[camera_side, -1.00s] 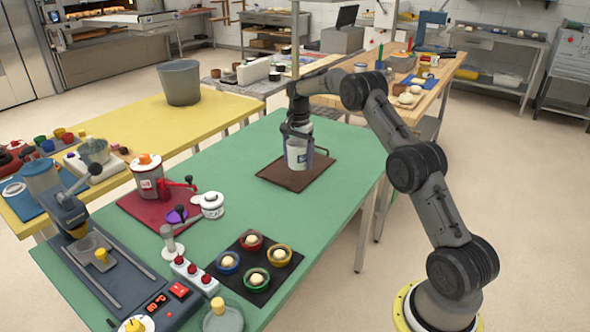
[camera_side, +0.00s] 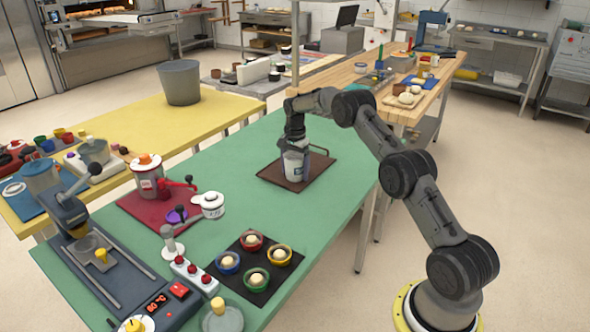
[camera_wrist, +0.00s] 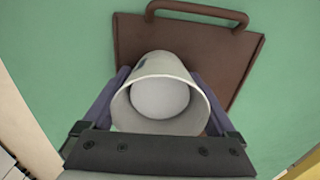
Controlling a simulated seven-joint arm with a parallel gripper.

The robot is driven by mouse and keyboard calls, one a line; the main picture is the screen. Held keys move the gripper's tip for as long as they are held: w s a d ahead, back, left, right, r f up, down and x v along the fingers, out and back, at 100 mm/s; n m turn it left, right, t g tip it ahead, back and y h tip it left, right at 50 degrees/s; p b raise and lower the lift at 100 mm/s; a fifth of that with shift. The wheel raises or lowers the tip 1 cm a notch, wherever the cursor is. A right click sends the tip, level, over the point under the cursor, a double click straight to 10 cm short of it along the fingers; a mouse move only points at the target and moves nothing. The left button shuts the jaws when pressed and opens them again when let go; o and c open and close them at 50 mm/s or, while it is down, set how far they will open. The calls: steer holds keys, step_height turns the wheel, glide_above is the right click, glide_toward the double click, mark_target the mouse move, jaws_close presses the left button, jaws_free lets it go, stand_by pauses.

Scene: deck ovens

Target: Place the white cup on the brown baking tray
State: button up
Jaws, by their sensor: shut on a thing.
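The white cup (camera_side: 293,168) is upright in the side view, over the middle of the brown baking tray (camera_side: 270,174), which lies flat on the green table. My gripper (camera_side: 297,151) is shut on the cup from above. In the wrist view the cup (camera_wrist: 160,68) sits between the two fingers of my gripper (camera_wrist: 160,80), with its pale inside facing the camera. The tray (camera_wrist: 190,38) and its looped handle (camera_wrist: 197,12) show behind the cup there. The cup's base is at or close to the tray surface; I cannot tell whether it touches.
A black mat (camera_side: 257,288) with several coloured cups lies at the front. The green table (camera_side: 235,160) is clear around the tray.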

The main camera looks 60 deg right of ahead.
steer(key=o, duration=1.1)
steer(key=shift+o, duration=0.2)
step_height(320, 180, up, 11)
steer(key=s+a+r+n+t, duration=0.1)
steer(key=s+a+r+n, duration=0.25)
steer(key=a+r, duration=0.4)
steer(key=s+a+r+n+t, duration=0.1)
steer(key=s+a+r+n, duration=0.25)
steer(key=a+r, duration=0.35)
steer(key=s+a+r+n+t, duration=0.1)
steer(key=s+a+r+n, duration=0.35)
steer(key=s+a, duration=0.6)
steer(key=s+a+f+n+t, duration=0.1)
steer(key=s+a+f+n, duration=0.1)
steer(key=s, duration=0.7)
steer(key=s+a+f+n+t, duration=0.1)
steer(key=s+a+f+n, duration=0.2)
steer(key=s, duration=0.7)
steer(key=shift+s+f+n+t, duration=0.3)
steer(key=shift+f+n, duration=0.45)
steer(key=shift+f, duration=0.1)
